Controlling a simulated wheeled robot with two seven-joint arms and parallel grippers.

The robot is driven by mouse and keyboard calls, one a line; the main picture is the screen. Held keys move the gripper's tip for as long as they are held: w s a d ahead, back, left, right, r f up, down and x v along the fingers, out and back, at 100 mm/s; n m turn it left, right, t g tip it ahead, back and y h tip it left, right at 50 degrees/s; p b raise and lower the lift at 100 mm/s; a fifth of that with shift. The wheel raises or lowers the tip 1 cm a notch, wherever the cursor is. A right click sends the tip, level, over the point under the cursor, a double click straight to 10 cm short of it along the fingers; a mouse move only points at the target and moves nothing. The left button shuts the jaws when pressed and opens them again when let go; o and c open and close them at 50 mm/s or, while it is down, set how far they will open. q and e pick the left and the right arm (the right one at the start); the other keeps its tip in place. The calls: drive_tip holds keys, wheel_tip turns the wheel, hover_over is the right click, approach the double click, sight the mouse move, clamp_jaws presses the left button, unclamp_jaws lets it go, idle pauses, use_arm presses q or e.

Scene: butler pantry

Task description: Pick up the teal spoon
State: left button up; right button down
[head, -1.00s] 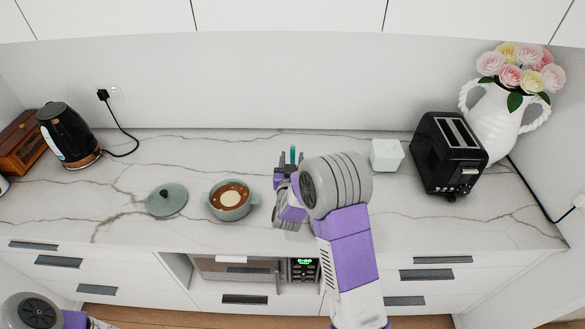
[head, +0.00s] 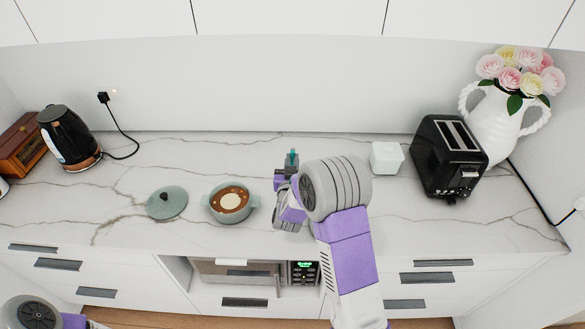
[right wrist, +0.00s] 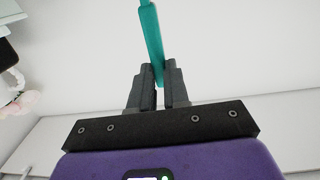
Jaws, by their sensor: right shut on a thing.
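The teal spoon (right wrist: 151,38) shows in the right wrist view as a long flat teal strip running up out of frame from between the fingers. In the head view its teal end (head: 292,155) sticks up just past my right gripper (head: 286,166). In the right wrist view my right gripper (right wrist: 161,88) is shut on the spoon. Much of the spoon is hidden by the gripper in the head view or lies outside the wrist view. My left gripper is not in view; only part of my left arm shows at the lower left.
A teal pot (head: 231,216) with brown contents stands left of my right gripper, its lid (head: 167,202) beside it. A pale square container (head: 387,157), black toaster (head: 449,158) and white flower vase (head: 497,118) are to the right. A black kettle (head: 70,140) stands far left.

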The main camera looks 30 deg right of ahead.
drive_tip(key=shift+r, duration=0.1)
drive_tip(key=shift+s+a+r, duration=0.15)
drive_tip(key=shift+r, duration=0.3)
wheel_tip(320, 180, up, 11)
drive_tip(key=p, duration=0.2)
drive_tip(key=b+v, duration=0.9)
drive_tip(key=v, duration=1)
drive_tip(key=shift+s+f, duration=0.35)
drive_tip(key=shift+s, duration=0.1)
